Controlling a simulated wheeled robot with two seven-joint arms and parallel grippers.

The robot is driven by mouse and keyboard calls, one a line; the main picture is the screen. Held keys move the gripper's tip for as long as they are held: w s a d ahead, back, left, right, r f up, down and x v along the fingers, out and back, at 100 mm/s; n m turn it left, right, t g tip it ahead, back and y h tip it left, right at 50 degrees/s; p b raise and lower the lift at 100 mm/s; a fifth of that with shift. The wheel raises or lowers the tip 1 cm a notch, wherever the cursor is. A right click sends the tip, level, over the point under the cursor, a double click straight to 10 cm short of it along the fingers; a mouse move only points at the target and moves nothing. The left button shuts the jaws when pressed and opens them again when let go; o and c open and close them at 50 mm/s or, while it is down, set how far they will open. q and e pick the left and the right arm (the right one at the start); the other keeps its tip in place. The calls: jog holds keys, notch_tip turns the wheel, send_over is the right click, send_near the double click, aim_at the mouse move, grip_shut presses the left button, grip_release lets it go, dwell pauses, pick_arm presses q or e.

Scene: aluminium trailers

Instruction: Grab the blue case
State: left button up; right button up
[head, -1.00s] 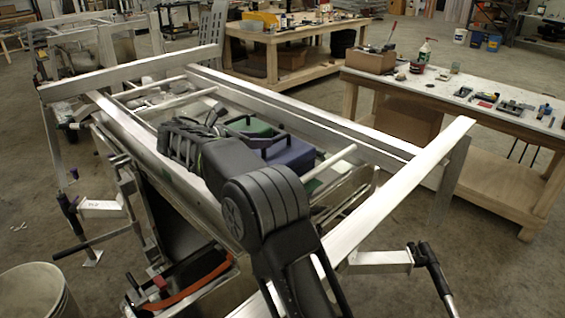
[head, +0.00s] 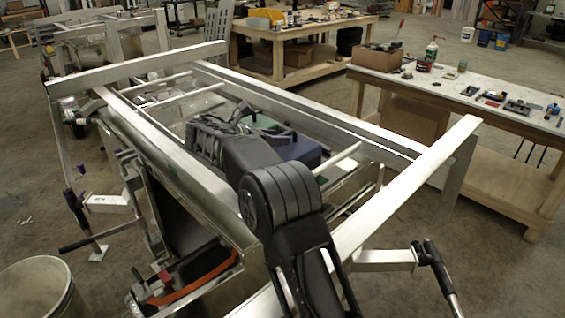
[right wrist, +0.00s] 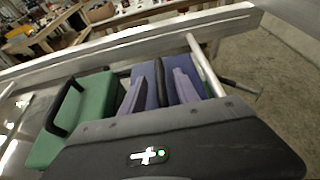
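The blue case (head: 308,152) lies inside the trailer frame, partly hidden behind my right arm in the head view. In the right wrist view the blue case (right wrist: 203,88) is straight ahead, with its dark handle (right wrist: 160,82) upright. My right gripper (right wrist: 158,92) is open, with one finger on each side of that handle and gaps showing between. Whether either finger touches the case I cannot tell. A green case (right wrist: 88,120) with a black handle is just left of the blue one. My left gripper is not in view.
The aluminium trailer's near rail (head: 165,155), far rail (head: 310,112) and front beam (head: 405,190) surround the cases. A thin crossbar (head: 338,160) runs close beside the blue case. Workbenches (head: 470,95) with tools stand behind. A bucket (head: 40,290) is at lower left.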

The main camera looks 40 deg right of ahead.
jog(key=x, duration=0.3)
jog(key=shift+a, duration=0.1)
dwell(0.4)
grip_shut()
dwell(0.7)
dwell(0.5)
jog(key=shift+r, duration=0.2)
